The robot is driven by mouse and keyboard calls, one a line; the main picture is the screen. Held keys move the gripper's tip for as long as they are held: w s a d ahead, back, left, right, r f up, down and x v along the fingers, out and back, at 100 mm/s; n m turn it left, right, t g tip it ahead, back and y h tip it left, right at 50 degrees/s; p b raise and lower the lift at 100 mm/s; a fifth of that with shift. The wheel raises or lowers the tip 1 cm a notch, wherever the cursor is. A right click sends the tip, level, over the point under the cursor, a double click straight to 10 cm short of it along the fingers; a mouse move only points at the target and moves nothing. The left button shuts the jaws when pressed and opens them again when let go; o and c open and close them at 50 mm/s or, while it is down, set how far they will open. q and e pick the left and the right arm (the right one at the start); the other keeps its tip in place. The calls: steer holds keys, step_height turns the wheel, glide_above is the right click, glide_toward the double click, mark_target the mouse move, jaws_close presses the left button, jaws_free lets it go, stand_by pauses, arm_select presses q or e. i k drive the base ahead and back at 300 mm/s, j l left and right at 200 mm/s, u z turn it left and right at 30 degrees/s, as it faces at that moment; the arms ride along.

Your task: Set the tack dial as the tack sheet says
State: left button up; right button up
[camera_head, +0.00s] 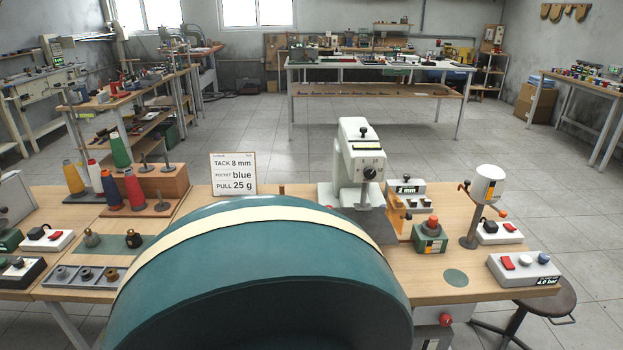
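The tack sheet (233,174) is a white card standing on the table, reading "TACK 8 mm", "POCKET blue" and "PULL 25 g". A white machine (352,150) stands right of it. On its front is a black round knob (370,173) with small dark marks above it, seemingly the tack dial; its setting is too small to read. A small display (407,190) beside the machine seems to read "1 mm". Neither of my grippers is in view.
A large teal curved form with a cream band, which I cannot identify, hides the table's front middle. Colored thread cones (120,150) stand left. A red-buttoned box (429,236), a white cup-like device (486,185) and a switch box (522,268) stand right. A stool (548,302) is at front right.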

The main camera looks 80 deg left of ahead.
mark_target(369, 173)
steer(key=u, duration=2.2)
